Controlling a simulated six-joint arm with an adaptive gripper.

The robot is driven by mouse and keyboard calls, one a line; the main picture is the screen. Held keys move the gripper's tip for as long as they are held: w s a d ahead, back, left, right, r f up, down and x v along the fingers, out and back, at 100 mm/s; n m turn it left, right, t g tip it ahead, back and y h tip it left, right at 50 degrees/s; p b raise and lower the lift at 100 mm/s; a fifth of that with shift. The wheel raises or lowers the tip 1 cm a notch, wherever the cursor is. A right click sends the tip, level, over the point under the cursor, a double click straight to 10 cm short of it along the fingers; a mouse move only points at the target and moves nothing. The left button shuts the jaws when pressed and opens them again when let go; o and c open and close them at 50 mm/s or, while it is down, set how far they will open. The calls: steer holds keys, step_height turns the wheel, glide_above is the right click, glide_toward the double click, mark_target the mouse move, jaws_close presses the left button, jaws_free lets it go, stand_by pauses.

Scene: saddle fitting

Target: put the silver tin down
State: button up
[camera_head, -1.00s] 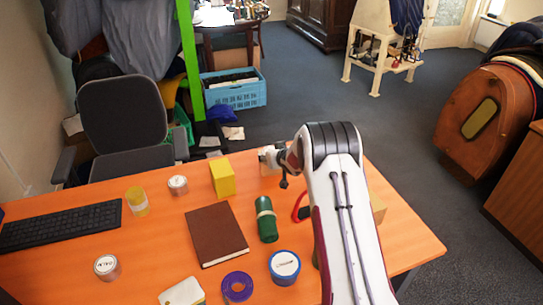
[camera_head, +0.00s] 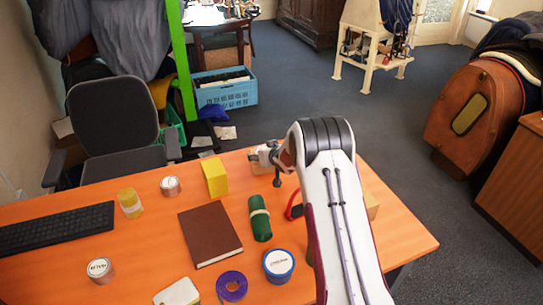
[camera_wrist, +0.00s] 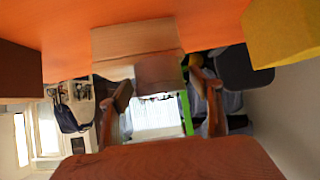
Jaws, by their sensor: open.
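Two small round tins with pale lids and silvery sides stand upright on the orange table in the head view. One tin (camera_head: 170,186) is near the back edge, left of the yellow block. The other tin (camera_head: 100,270) is at the front left, below the keyboard. I cannot tell which one is the silver tin.
A pale tan box (camera_wrist: 137,40) is close ahead of my fingers. The yellow block (camera_head: 215,178), brown book (camera_head: 210,234), green roll (camera_head: 259,218), blue-rimmed tin (camera_head: 278,265) and purple tape (camera_head: 232,286) stand around. The keyboard (camera_head: 55,228) lies at the left.

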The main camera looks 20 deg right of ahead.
steer(key=v, duration=1.1)
stand_by(0.3)
steer(key=shift+s+r, duration=0.1)
steer(key=shift+s, duration=0.1)
stand_by(0.4)
steer(key=s+a+r+g+h, duration=0.1)
steer(key=s+a+r, duration=0.2)
steer(key=s+r, duration=0.7)
steer(key=s+a+r+g+h, duration=0.1)
steer(key=s+a+r+g, duration=0.1)
steer(key=s+r, duration=0.75)
steer(key=s+a+g+y, duration=0.1)
steer(key=s+a, duration=0.3)
steer(key=s, duration=1)
steer(key=s+a+g+y, duration=0.1)
steer(key=s+a, duration=0.4)
steer(key=s, duration=1)
steer(key=shift+g, duration=0.3)
